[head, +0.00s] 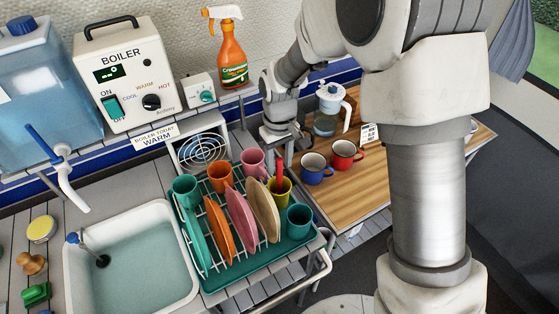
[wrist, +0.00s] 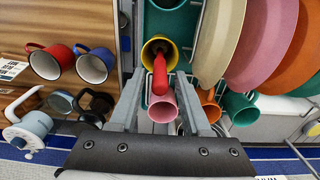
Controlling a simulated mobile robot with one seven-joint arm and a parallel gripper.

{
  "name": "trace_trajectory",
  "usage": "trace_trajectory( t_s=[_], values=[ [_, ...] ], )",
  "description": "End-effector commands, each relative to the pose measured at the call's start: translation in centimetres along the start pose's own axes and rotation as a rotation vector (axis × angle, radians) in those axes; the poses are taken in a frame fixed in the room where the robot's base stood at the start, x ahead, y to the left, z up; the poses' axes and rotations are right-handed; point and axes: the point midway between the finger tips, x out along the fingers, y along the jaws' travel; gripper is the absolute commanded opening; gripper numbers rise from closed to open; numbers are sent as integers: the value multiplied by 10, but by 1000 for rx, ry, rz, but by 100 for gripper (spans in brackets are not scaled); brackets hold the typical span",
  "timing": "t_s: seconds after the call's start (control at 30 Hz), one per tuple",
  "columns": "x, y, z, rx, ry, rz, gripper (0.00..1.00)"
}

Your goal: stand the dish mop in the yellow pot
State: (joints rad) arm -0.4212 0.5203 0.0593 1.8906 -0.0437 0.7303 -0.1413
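The yellow pot (head: 283,196) stands at the right side of the dish rack, between the tan plate and a teal cup. A red handle (head: 280,172), apparently the dish mop's, stands up out of it, leaning slightly. The wrist view shows the yellow pot (wrist: 158,45) from above with the red handle (wrist: 159,75) inside it; no mop head can be made out. My gripper (wrist: 160,82) is open, its two grey fingers apart on either side of the handle with gaps showing. In the head view my gripper (head: 286,152) is just above and behind the pot.
The teal dish rack (head: 262,262) holds several plates and cups, including a pink cup (wrist: 163,107) close to my fingers. Blue (head: 316,169) and red (head: 346,155) mugs and a blue-white jug (head: 329,108) stand on the wooden counter. A water-filled sink (head: 135,265) lies left.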

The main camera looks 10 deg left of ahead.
Motion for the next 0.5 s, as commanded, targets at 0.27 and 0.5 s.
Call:
trace_trajectory(
  t_s=[0.27, 0.5],
  values=[
    [0, 0, 0, 0, 0, 0, 58],
    [-17, 0, -1, 0, 3, 1, 58]
  ],
)
